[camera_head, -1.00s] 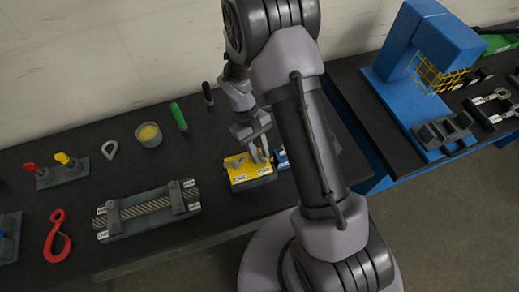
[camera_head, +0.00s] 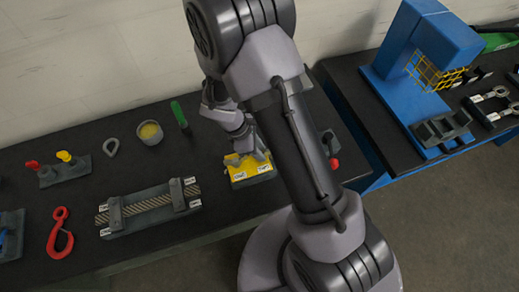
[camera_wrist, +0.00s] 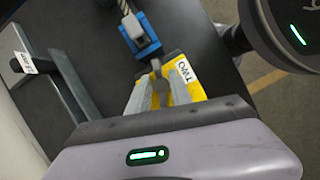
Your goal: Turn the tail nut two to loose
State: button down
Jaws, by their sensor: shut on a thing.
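A yellow-topped block (camera_head: 238,176) with white labels stands on the black bench in the head view. It also shows in the wrist view (camera_wrist: 196,91), where one label reads TWO. My gripper (camera_head: 258,157) reaches down onto this block. In the wrist view, my gripper (camera_wrist: 160,80) has one finger on each side of a small grey nut-like piece, the tail nut (camera_wrist: 160,86), and is shut on it. The fingers cover much of the block, and the nut's turn angle cannot be told. In the head view my arm and gripper hide the nut.
A blue clamp-like part (camera_wrist: 139,38) with a rope end sits just beyond the block. A rope fixture (camera_head: 150,208), a red hook (camera_head: 60,232), a cup (camera_head: 149,133) and a green-handled tool (camera_head: 179,115) lie to the left. A blue machine (camera_head: 440,45) stands right.

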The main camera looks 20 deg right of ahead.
jog(key=n+b, duration=0.1)
jog(key=n, duration=0.1)
jog(key=n+t+b, duration=0.1)
jog(key=n, duration=0.1)
jog(key=n+t+b, duration=0.1)
jog(key=n, duration=0.1)
jog(key=shift+s+f, duration=0.1)
jog(key=shift+f, duration=0.15)
jog(key=shift+r+n+t+y+b, duration=0.15)
jog(key=shift+n+t+b, duration=0.4)
jog(key=shift+n+b, duration=0.65)
jog(key=shift+f+n+t+y+b, duration=0.1)
jog(key=shift+n+t+y+b, duration=0.15)
jog(key=shift+n+t+b, duration=0.9)
jog(key=shift+r+n+g+p, duration=0.1)
jog(key=shift+n+g+p, duration=0.3)
jog(key=shift+n+g, duration=0.25)
jog(key=c, duration=1.5)
grip_release()
jog(key=shift+r, duration=0.15)
jog(key=p+v, duration=0.5)
jog(key=v, duration=0.3)
jog(key=p+v, duration=0.5)
jog(key=v, duration=0.4)
jog(key=shift+s+a+p, duration=0.1)
jog(key=shift+s+p, duration=0.15)
jog(key=shift+p, duration=0.05)
